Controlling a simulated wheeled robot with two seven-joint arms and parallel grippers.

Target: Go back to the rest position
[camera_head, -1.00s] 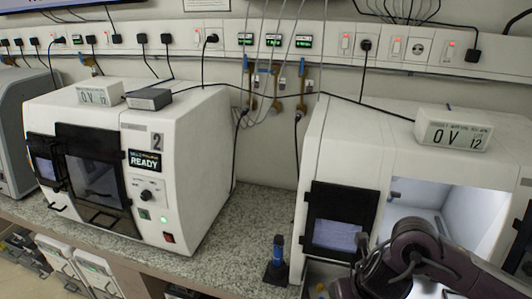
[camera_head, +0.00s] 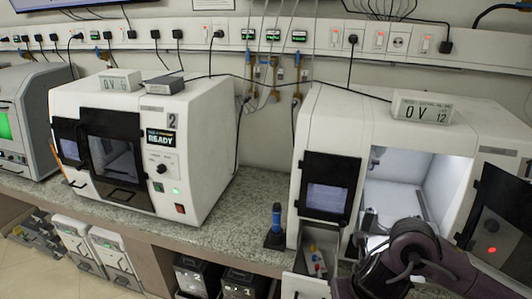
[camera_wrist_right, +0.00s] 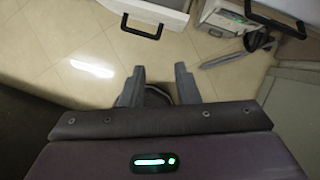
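My right gripper (camera_wrist_right: 157,80) is in the right wrist view, its two grey fingers apart with nothing held between them. It points down over the tiled floor (camera_wrist_right: 70,60). A dark rounded shape shows behind the gap between the fingers. In the head view my dark purple right arm is at the lower right, in front of the open white machine (camera_head: 325,115); its gripper cannot be made out there. My left arm and left gripper are not in view.
The right machine's dark door (camera_head: 497,215) stands open, its lit chamber (camera_head: 410,180) exposed. Below it a drawer (camera_head: 305,285) with small coloured items is pulled out. A blue-handled tool (camera_head: 276,225) stands on the speckled counter (camera_head: 235,230). Machine 2 (camera_head: 195,140) is closed.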

